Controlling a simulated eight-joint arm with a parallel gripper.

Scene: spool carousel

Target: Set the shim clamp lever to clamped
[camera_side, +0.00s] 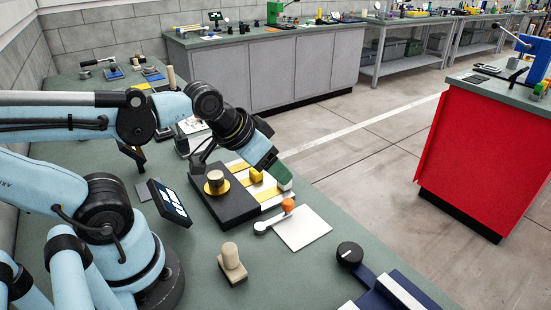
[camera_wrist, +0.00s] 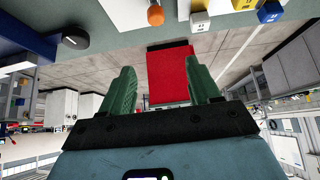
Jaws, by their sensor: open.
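A small white lever with an orange ball knob (camera_side: 288,205) lies beside a white sheet, in front of a black block; I take it for the shim clamp lever. Its rounded white pivot end (camera_side: 261,227) points left. The orange knob also shows at the top of the wrist view (camera_wrist: 155,15). My gripper (camera_side: 281,176) is above and behind the knob, apart from it. Its green fingers (camera_wrist: 161,68) are spread wide with nothing between them. Whether the lever is clamped cannot be told.
A black block (camera_side: 232,213) with a brass spool (camera_side: 215,184) and a yellow block (camera_side: 256,175) stand close to my gripper. A white sheet (camera_side: 303,230), a beige peg (camera_side: 231,257) and a black knob (camera_side: 350,254) are nearby. A red cabinet (camera_side: 475,165) stands across the aisle.

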